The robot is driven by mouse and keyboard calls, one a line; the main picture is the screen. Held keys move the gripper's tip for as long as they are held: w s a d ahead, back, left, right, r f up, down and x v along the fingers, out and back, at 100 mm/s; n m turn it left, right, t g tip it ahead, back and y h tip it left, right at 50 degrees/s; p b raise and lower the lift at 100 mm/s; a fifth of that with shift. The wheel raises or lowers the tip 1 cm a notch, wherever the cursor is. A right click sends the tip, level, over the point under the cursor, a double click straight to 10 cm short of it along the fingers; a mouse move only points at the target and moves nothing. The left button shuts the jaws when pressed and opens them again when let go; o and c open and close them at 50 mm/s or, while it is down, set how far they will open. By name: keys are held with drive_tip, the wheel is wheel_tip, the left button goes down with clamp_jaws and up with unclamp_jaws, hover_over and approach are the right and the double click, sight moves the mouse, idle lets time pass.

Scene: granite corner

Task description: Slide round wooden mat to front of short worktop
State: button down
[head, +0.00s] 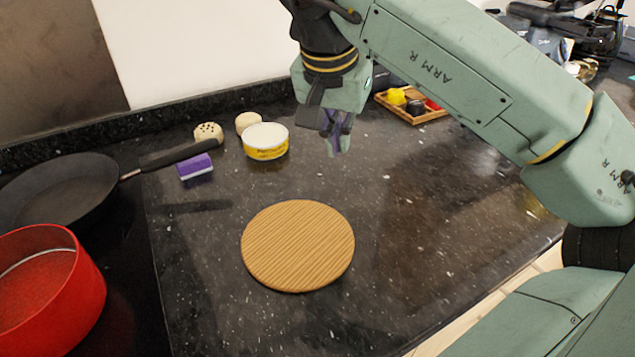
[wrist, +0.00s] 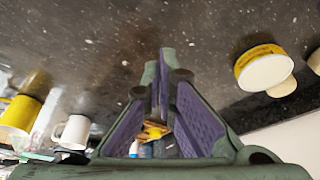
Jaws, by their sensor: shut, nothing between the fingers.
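The round wooden mat (head: 298,245) lies flat on the dark speckled worktop (head: 400,270), in the lower middle of the head view. It does not show in the wrist view. My gripper (head: 335,145) is above the worktop, beyond the mat and a little to its right, apart from it. Its purple-padded fingers point down and are shut with nothing between them. The fingers also show in the wrist view (wrist: 162,85).
A black pan (head: 60,190) and a red pot (head: 45,290) are at left. A wooden tray (head: 425,117) is at the back. Worktop right of the mat is clear.

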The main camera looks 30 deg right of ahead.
sight(325, 217)
drive_tip(key=p+x, duration=0.2)
drive_tip(key=x, duration=0.7)
drive_tip(key=shift+f+p, duration=0.3)
drive_tip(key=shift+p, duration=0.05)
drive_tip(key=shift+s+a+p, duration=0.5)
drive_tip(key=shift+s+a, duration=0.3)
drive_tip(key=shift+a, duration=0.3)
drive_tip(key=shift+s+a+f, duration=0.1)
drive_tip(key=shift+s+a, duration=0.15)
drive_tip(key=shift+a, duration=0.2)
drive_tip(key=shift+s+a+f, duration=0.1)
drive_tip(key=shift+f, duration=0.05)
drive_tip(key=s+a+b, duration=0.1)
drive_tip(key=a, duration=0.1)
drive_tip(key=s+a+b, duration=0.2)
drive_tip(key=shift+a+b, duration=0.2)
drive_tip(key=shift+b, duration=0.1)
